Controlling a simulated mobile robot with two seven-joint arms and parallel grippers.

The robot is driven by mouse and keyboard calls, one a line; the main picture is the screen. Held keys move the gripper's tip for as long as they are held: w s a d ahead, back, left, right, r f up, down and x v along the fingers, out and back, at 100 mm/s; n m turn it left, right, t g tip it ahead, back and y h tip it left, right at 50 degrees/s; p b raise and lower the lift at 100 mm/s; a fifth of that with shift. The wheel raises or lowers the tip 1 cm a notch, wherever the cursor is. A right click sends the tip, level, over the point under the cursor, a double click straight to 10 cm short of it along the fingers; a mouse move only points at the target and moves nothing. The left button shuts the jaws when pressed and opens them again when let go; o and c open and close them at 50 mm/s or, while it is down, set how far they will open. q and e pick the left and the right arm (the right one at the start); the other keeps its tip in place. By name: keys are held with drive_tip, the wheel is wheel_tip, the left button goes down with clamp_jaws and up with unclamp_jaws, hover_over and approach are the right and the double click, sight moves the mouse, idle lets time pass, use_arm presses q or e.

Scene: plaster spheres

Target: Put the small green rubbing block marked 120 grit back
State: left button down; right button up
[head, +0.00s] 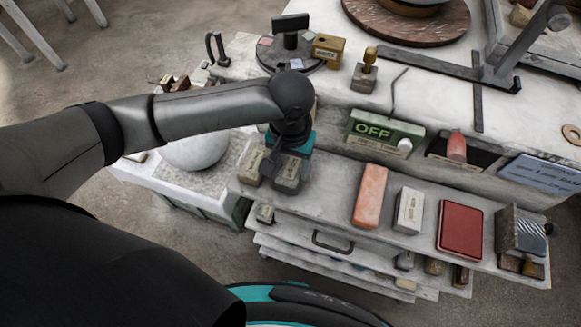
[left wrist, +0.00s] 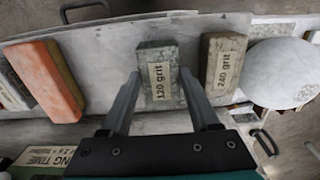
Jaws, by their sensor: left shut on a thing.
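The small grey-green block marked 120 grit (left wrist: 157,75) is between the two fingers of my left gripper (left wrist: 160,74), with its label facing the wrist camera. In the head view my left gripper (head: 285,158) points down over the left end of the pale ledge, shut on this block (head: 289,174). I cannot tell whether its underside touches the ledge. A browner block marked 240 grit (left wrist: 226,65) stands just beside it, apart, and also shows in the head view (head: 251,166). My right gripper is not in view.
A white sphere (head: 195,150) is at left. Open drawers (head: 330,258) lie below.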

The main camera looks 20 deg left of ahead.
sight(291, 171)
use_arm(q)
drive_tip(key=shift+f, duration=0.6)
drive_tip(key=shift+c, duration=0.6)
unclamp_jaws()
drive_tip(key=shift+f, duration=0.15)
wheel_tip(291, 171, up, 12)
drive_tip(key=p, duration=0.1)
drive_tip(key=shift+r+p, duration=0.2)
drive_tip(key=shift+p, duration=0.2)
